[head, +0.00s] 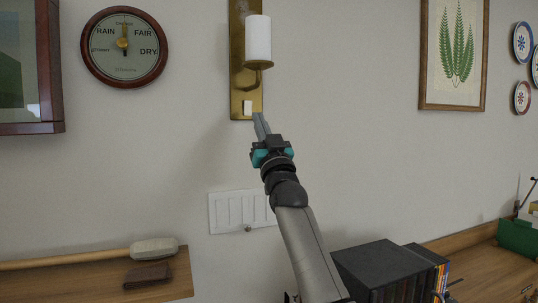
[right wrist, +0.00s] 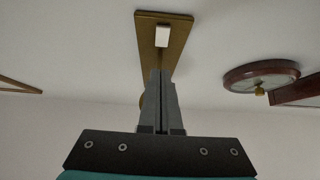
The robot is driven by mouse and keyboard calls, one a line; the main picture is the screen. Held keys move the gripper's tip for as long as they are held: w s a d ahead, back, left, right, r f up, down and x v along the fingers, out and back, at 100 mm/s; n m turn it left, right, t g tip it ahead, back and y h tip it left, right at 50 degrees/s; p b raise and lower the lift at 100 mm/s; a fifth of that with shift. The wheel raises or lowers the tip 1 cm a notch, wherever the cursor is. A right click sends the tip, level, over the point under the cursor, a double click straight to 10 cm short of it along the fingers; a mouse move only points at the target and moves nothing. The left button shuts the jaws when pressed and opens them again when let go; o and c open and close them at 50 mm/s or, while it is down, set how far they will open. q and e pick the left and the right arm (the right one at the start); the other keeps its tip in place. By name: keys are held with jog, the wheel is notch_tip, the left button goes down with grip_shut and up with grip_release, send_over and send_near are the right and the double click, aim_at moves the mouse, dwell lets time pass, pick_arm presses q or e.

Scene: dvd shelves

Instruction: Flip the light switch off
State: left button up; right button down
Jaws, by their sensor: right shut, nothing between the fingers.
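The light switch (head: 247,107) is a small white rocker near the bottom of a brass wall plate (head: 236,60) that carries a white candle-like lamp (head: 258,40). The switch also shows in the right wrist view (right wrist: 162,35), just beyond the fingertips. My right gripper (head: 259,117) is shut and empty, its fingertips just below and slightly right of the switch in the head view. In the right wrist view the closed fingers (right wrist: 162,75) overlap part of the brass plate. I cannot tell whether they touch it. My left gripper is not in view.
A round barometer (head: 124,66) hangs left of the plate. Below are a wooden shelf (head: 90,283) with a mallet (head: 155,248) and a dark box of discs (head: 385,272). The wall around the switch is clear.

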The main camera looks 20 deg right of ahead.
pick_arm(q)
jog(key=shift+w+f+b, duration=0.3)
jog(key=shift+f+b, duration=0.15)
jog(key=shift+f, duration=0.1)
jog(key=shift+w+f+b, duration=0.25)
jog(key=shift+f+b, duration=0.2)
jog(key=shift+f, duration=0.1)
pick_arm(e)
jog(key=s+f, duration=0.3)
jog(key=f, duration=0.4)
jog(key=shift+f, duration=0.3)
jog(key=shift+s, duration=0.1)
